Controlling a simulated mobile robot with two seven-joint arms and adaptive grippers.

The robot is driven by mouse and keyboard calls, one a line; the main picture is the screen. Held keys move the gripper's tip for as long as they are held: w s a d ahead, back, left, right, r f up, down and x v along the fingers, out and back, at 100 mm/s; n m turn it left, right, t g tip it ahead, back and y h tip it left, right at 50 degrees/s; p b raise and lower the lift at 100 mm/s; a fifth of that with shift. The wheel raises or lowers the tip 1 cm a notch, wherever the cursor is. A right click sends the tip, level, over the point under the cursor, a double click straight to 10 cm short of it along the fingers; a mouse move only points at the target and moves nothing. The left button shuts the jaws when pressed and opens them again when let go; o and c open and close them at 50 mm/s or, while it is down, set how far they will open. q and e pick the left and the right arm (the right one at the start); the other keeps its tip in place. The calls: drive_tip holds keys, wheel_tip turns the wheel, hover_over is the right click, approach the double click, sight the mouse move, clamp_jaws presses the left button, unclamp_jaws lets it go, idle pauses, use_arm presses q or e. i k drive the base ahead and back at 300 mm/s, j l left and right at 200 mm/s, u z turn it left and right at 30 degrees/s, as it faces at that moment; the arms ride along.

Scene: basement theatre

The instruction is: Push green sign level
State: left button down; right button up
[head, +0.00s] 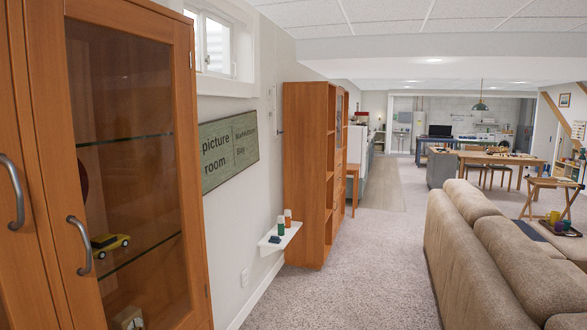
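The green sign (229,151) hangs on the white wall at left centre, between the glass-door cabinet and the tall wooden bookcase. It is a pale green rectangular board with dark lettering, "picture room" on its left part and smaller words on its right part. Its top edge rises toward the right, against the fall of the window sill line above it, so it looks tilted with its right end high. Nothing touches it in view. Neither of my grippers shows in the head view.
The wooden glass-door cabinet (187,285) stands close at left, holding a yellow toy car (110,243). The bookcase (303,180) stands beyond. A brown sofa (470,255) bounds the carpet (350,270) at right.

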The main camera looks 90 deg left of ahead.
sight(229, 146)
drive_tip(key=u, duration=2)
drive_tip(key=i+u, duration=0.1)
drive_tip(key=u, duration=0.35)
drive_tip(key=i+u, duration=0.1)
drive_tip(key=u, duration=0.75)
drive_tip(key=i+l+u, duration=0.1)
drive_tip(key=u, duration=0.35)
drive_tip(key=i+l, duration=0.2)
drive_tip(key=l, duration=0.2)
drive_tip(key=i+l, duration=0.25)
drive_tip(key=l, duration=0.15)
drive_tip(key=i+l, duration=0.2)
drive_tip(key=l, duration=0.15)
drive_tip(key=i+l+u, duration=0.15)
drive_tip(key=i+l, duration=0.45)
drive_tip(key=i+l+u, duration=0.15)
drive_tip(key=i+l, duration=0.4)
drive_tip(key=l, duration=0.2)
